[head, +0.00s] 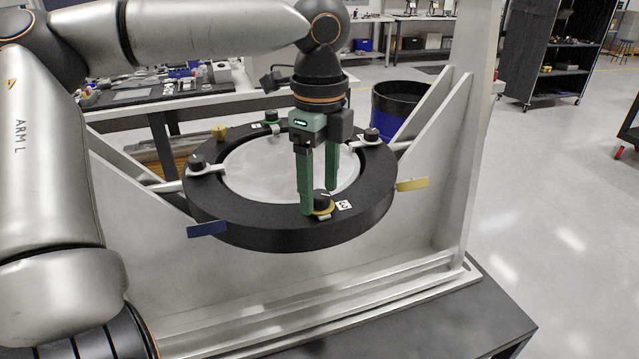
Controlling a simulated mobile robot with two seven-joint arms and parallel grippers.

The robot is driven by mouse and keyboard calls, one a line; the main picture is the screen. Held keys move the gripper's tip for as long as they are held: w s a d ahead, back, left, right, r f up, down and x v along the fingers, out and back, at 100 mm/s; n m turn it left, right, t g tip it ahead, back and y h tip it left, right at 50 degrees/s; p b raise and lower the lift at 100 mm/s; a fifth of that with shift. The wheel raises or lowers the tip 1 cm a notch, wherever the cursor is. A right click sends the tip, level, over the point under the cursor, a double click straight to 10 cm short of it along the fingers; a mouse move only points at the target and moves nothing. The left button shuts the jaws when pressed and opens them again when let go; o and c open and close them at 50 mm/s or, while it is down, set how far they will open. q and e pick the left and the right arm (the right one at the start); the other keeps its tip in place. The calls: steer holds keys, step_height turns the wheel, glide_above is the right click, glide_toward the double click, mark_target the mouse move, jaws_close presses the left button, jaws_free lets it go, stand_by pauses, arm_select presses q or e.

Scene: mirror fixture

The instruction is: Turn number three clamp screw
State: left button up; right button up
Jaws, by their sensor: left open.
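A round black ring fixture (262,236) holds a pale mirror disc (250,172) in a metal frame. At its front, a clamp screw with a black knob (322,200) on a yellow base sits next to a white label (344,205) that seems to read 3. My left gripper (318,202) points down over this screw with its green fingers open. One finger is at the knob's left and the other behind it; I cannot tell whether they touch it. My right gripper is not in view.
Other clamp screws sit on the ring at left (197,163), back (270,117) and right (371,136). Blue (207,229) and yellow (412,184) tabs stick out from the rim. A slanted frame brace (432,115) stands at right. A workbench (150,92) with parts is behind.

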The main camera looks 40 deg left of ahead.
mark_target(319, 194)
arm_select(q)
step_height(319, 194, up, 12)
steer(key=shift+r, duration=0.2)
stand_by(0.7)
